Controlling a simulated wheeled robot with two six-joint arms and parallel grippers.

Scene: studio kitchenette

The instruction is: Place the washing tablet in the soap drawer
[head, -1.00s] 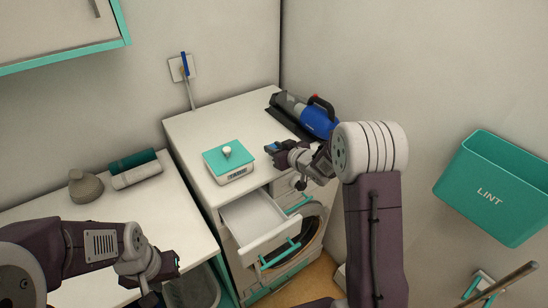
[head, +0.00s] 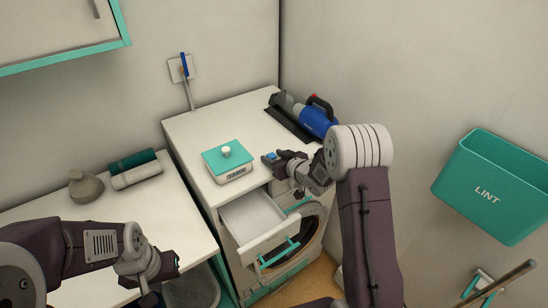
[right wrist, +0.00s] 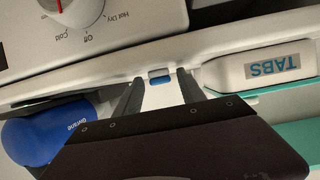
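The washing tablet (head: 270,156), a small blue and white block, is between the fingertips of my right gripper (head: 271,158). It also shows in the right wrist view (right wrist: 160,80), between the two dark fingers. The soap drawer (head: 250,214) is pulled out of the machine front, below and left of the right gripper. Its white tray looks empty from here. My left gripper (head: 158,290) is low at the left; its fingers are not clear.
A white tub with a teal lid (head: 228,160), marked TABS in the right wrist view (right wrist: 262,67), stands left of the right gripper. A blue handheld vacuum (head: 318,120) lies behind. A teal lint bin (head: 490,190) hangs at the right. The counter (head: 180,215) is left.

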